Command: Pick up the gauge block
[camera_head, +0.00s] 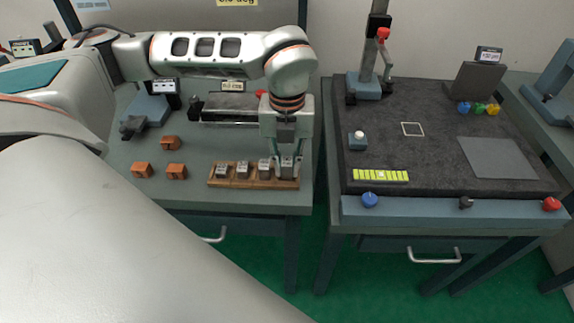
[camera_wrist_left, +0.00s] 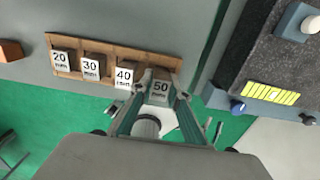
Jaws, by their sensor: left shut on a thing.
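Several grey gauge blocks stand in a row on a wooden rack (camera_head: 255,182). In the left wrist view the rack (camera_wrist_left: 110,45) holds blocks labelled 20 mm (camera_wrist_left: 61,60), 30 mm (camera_wrist_left: 91,66), 40 mm (camera_wrist_left: 125,75) and 50 mm (camera_wrist_left: 160,91). My left gripper (camera_head: 288,168) points down at the rack's right end. Its fingers (camera_wrist_left: 158,95) are shut on the 50 mm block, which is at its place in the row. I cannot tell whether this block is clear of the rack. My right gripper is not in view.
Orange-brown blocks (camera_head: 176,171) lie left of the rack. A blue vise-like device (camera_head: 150,110) stands behind them. A gap separates this table from the right bench with its dark plate (camera_head: 440,130), a stand (camera_head: 372,85) and a yellow-green strip (camera_head: 381,175).

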